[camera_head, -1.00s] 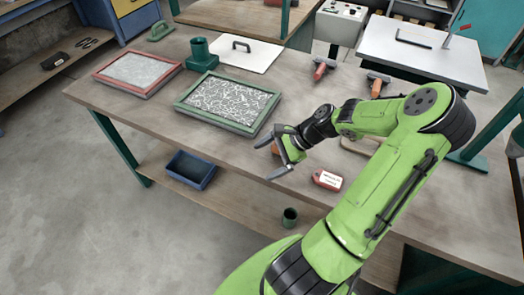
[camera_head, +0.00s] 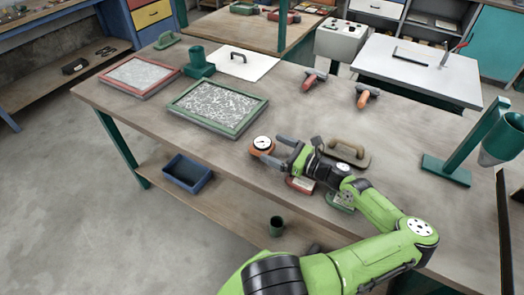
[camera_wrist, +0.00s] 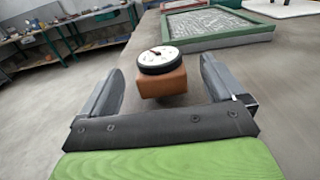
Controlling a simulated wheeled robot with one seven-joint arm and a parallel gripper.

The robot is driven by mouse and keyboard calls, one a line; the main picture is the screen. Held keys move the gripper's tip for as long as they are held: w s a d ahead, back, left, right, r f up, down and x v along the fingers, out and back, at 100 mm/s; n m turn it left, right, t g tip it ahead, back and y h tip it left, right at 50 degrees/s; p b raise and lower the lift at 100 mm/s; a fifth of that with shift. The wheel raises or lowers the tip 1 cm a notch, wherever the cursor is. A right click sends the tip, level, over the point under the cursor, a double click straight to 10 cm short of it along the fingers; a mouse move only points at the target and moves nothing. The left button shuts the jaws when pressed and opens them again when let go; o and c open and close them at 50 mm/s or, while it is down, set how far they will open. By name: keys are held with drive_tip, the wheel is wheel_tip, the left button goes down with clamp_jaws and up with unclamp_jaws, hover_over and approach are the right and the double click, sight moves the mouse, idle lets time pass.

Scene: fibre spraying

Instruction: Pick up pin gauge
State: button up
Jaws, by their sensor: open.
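The pin gauge (camera_head: 262,147) is an orange-brown block with a round white dial on top. It stands upright on the workbench (camera_head: 120,95), near its front edge and in front of the green-framed screen. My gripper (camera_head: 277,150) is open and empty, low over the bench just right of the gauge, with its fingers pointing at it. In the wrist view, the gauge (camera_wrist: 162,82) appears ahead, between the two spread fingers (camera_wrist: 161,64), with visible room on both sides. I see no contact.
A green-framed screen (camera_head: 217,104) and a red-framed one (camera_head: 138,75) lie to the left. A red tag (camera_head: 300,184) lies beneath my gripper. Two scrapers (camera_head: 313,80) lie farther back. Bench space around the gauge is clear.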

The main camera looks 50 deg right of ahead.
sight(258, 140)
drive_tip(key=w, duration=0.7)
drive_tip(key=shift+a+r, duration=0.15)
drive_tip(key=shift+a, duration=0.25)
drive_tip(key=c, duration=1.2)
wheel_tip(258, 140, up, 10)
drive_tip(key=shift+r+p, duration=0.1)
drive_tip(key=shift+p, duration=1)
